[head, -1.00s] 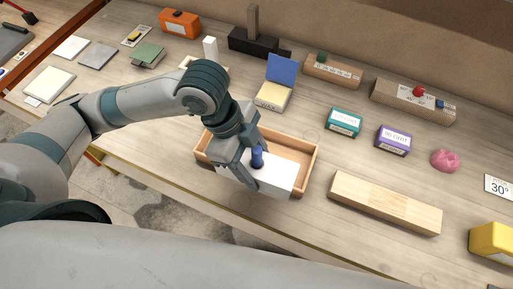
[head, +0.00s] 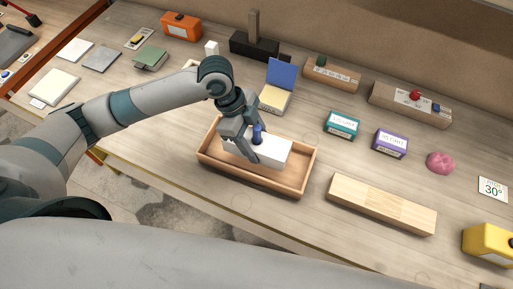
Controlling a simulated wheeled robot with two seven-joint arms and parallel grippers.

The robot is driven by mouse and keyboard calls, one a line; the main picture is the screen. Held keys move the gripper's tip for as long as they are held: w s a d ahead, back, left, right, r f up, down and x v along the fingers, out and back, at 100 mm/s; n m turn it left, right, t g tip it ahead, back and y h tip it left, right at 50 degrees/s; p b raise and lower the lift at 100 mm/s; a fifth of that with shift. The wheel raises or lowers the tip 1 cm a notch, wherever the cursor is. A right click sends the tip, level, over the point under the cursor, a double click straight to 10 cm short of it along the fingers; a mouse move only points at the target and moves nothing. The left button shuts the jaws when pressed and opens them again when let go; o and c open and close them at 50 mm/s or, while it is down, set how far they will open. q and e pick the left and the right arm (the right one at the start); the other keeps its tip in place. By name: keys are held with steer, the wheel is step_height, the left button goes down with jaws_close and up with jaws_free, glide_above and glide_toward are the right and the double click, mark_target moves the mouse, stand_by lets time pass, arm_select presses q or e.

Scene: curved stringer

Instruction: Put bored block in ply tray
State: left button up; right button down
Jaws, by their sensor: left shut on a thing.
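The ply tray (head: 258,185) is an open, shallow wooden box in the middle of the bench. My left gripper (head: 249,149) is over the tray and shut on a white block (head: 274,153), which I take to be the bored block. The fingers hide part of the block, and no bore shows. My right gripper is out of view.
A long pale wooden block (head: 382,204) lies right of the tray. Behind the tray stand a box with a blue lid (head: 281,74), a teal box (head: 342,125) and a purple box (head: 390,143). The bench's front edge runs close before the tray.

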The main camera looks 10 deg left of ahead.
mark_target(256, 148)
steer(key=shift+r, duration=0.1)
arm_select(q)
step_height(256, 148, down, 3)
steer(key=shift+r+p, duration=0.15)
steer(key=shift+p, duration=0.6)
steer(key=shift+f, duration=0.6)
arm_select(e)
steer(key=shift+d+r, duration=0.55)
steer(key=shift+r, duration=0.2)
arm_select(q)
steer(key=shift+f, duration=0.1)
steer(key=o, duration=1.3)
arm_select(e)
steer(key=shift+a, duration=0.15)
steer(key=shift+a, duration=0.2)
arm_select(q)
steer(key=shift+a+r, duration=0.15)
steer(key=shift+r, duration=0.3)
steer(key=b+v, duration=0.2)
steer(key=v, duration=0.9)
steer(key=shift+r+b, duration=0.15)
steer(key=shift+b, duration=0.25)
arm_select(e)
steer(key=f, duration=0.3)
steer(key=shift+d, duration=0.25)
